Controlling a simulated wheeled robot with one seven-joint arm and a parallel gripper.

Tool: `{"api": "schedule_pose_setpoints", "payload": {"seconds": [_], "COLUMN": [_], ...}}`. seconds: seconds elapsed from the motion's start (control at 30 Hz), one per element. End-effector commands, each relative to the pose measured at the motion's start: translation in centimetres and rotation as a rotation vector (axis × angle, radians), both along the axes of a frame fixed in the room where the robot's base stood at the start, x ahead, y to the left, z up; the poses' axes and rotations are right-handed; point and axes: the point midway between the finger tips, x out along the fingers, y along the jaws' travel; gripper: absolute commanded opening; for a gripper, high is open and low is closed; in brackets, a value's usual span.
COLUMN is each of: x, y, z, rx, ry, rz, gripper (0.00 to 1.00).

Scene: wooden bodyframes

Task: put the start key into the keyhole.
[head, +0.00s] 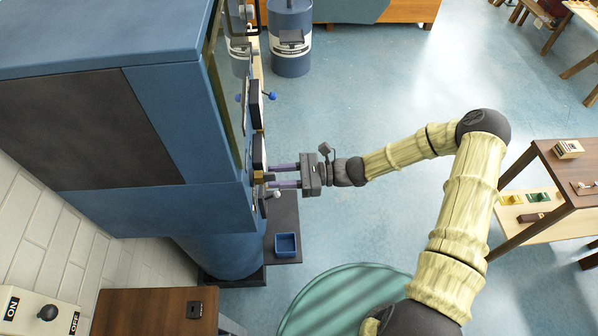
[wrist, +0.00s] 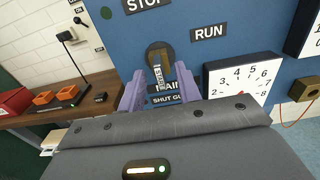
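My gripper (head: 277,176) reaches left to the front of a blue machine (head: 215,210), its two purple fingers spread on either side of a small brass-coloured part (head: 262,178) at the panel.
A white dial (wrist: 243,76) with numbers is right of the fingers. Small levers stick out of the panel near my gripper. A dark shelf with a blue tray (head: 286,245) lies below. A wooden table (head: 575,165) stands at the right; open floor lies between.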

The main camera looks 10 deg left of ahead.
Motion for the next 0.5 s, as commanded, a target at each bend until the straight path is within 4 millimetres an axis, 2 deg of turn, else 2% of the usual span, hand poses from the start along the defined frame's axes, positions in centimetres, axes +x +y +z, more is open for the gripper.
{"api": "schedule_pose_setpoints", "payload": {"seconds": [0.13, 0.27, 0.5], "x": [0.2, 0.5, 1.5], "y": [-0.4, -1.7, -6.0], "z": [-0.1, -0.2, -0.4], "rx": [-0.001, 0.000, -0.002], "ry": [-0.001, -0.001, -0.004], "rz": [-0.002, -0.004, -0.004], "gripper": [0.34, 0.34, 0.34]}}
